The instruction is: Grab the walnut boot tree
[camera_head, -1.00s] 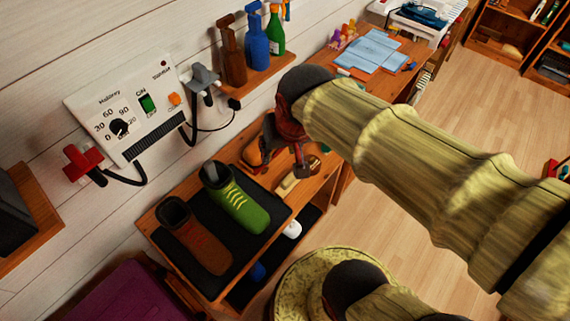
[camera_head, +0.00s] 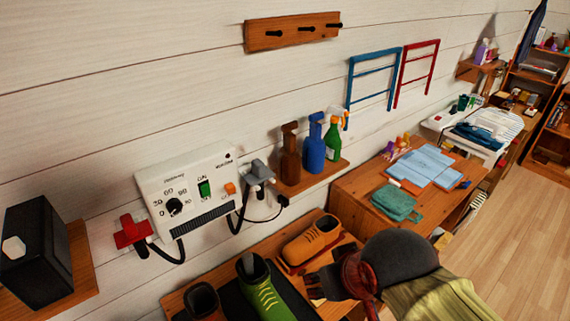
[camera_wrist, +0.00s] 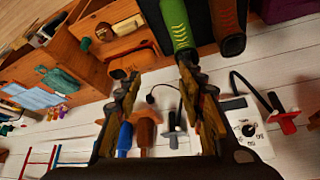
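I cannot single out the walnut boot tree for certain in these frames. A green laced boot (camera_head: 262,290) stands on the low wooden bench, with a grey piece showing in its opening. A brown boot (camera_head: 203,301) stands left of it, cut off by the frame edge. A tan shoe (camera_head: 312,241) lies farther right on the bench. My gripper (camera_head: 316,288) is just in front of the tan shoe, partly hidden by my wrist. In the wrist view my gripper (camera_wrist: 160,76) has its fingers apart and nothing between them. The green boot (camera_wrist: 179,25) and brown boot (camera_wrist: 229,28) show beyond the fingertips.
A white control box (camera_head: 190,190) with cables hangs on the wall. A desk with blue papers (camera_head: 424,166) and a green cloth (camera_head: 397,203) is to the right. Open floor (camera_head: 520,255) lies at the right.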

